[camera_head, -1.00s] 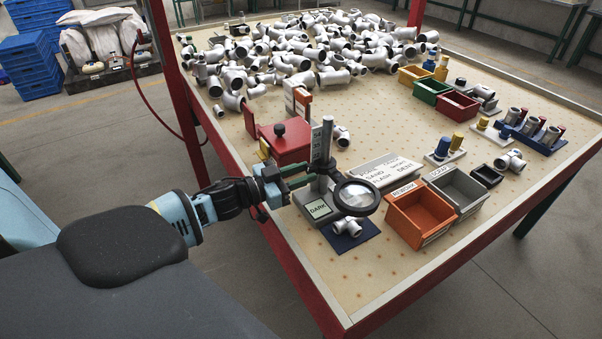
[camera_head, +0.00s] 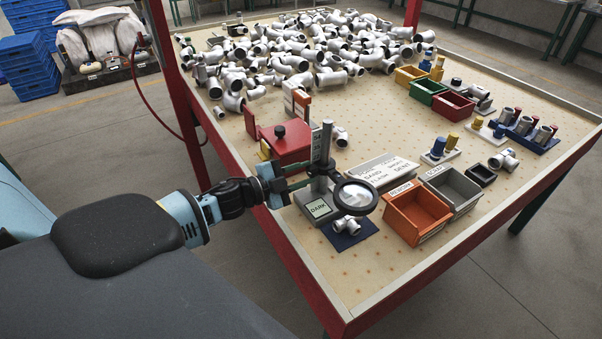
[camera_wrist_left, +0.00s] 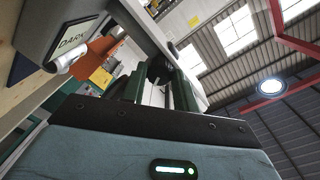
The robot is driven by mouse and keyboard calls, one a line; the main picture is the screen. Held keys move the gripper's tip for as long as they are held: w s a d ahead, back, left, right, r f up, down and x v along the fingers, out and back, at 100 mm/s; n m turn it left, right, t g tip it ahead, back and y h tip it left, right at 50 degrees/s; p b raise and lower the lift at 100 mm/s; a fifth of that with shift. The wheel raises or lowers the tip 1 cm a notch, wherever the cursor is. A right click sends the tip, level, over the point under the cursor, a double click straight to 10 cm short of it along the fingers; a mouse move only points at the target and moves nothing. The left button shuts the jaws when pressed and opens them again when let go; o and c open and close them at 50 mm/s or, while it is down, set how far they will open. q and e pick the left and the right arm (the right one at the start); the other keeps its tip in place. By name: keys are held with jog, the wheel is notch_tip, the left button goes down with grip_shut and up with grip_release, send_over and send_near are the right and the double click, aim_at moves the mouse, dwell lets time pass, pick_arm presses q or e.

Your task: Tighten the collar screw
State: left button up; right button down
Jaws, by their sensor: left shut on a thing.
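The magnifier stand has an upright grey post (camera_head: 326,143) with a dark collar low on it and a round lens (camera_head: 355,196) on an arm to the right. My left gripper (camera_head: 308,177) reaches the collar from the left, its green fingers shut on the collar screw. In the left wrist view a dark round knob (camera_wrist_left: 158,71) shows between the fingers; its grip contact is partly hidden. The stand's base carries a "DARK" plate (camera_head: 319,208), also seen in the left wrist view (camera_wrist_left: 73,38). My right gripper is not in view.
A grey pipe fitting (camera_head: 350,224) lies on a blue mat (camera_head: 340,241) below the lens. An orange bin (camera_head: 418,213) and a grey bin (camera_head: 454,188) stand to the right. A red box (camera_head: 284,146) is behind. Many fittings (camera_head: 290,52) cover the table's far end.

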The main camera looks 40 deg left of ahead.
pick_arm(q)
jog(key=m, duration=0.9)
jog(key=shift+y, duration=0.3)
jog(key=shift+m, duration=0.8)
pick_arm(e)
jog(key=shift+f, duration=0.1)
pick_arm(q)
jog(key=shift+r, duration=0.1)
jog(key=o, duration=1)
jog(key=shift+c, duration=0.2)
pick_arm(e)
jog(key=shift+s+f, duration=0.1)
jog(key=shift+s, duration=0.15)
pick_arm(q)
jog(key=shift+s, duration=0.15)
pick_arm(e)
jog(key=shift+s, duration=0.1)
